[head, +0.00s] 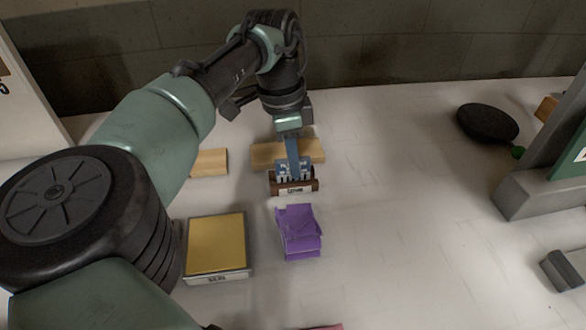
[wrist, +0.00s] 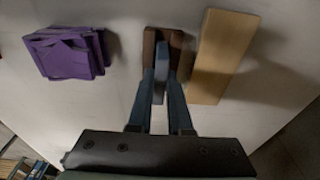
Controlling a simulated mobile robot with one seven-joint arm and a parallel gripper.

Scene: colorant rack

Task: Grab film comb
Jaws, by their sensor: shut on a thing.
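The film comb (head: 296,171) is a blue-grey toothed piece at a brown block with a white label (head: 292,187), in the middle of the head view. In the wrist view the comb (wrist: 163,72) shows edge-on between my fingers, over the brown block (wrist: 175,42). My gripper (head: 291,157) points down from above and is shut on the comb. The comb's teeth are at the block; I cannot tell whether they still touch it. The fingers hide part of the comb.
A wooden block (head: 315,151) lies close behind the comb, with a smaller one (head: 210,162) left of it. A purple stack (head: 299,232) and a yellow-topped box (head: 216,241) are nearer. A black round object (head: 487,122) lies far right. The white surface right of centre is clear.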

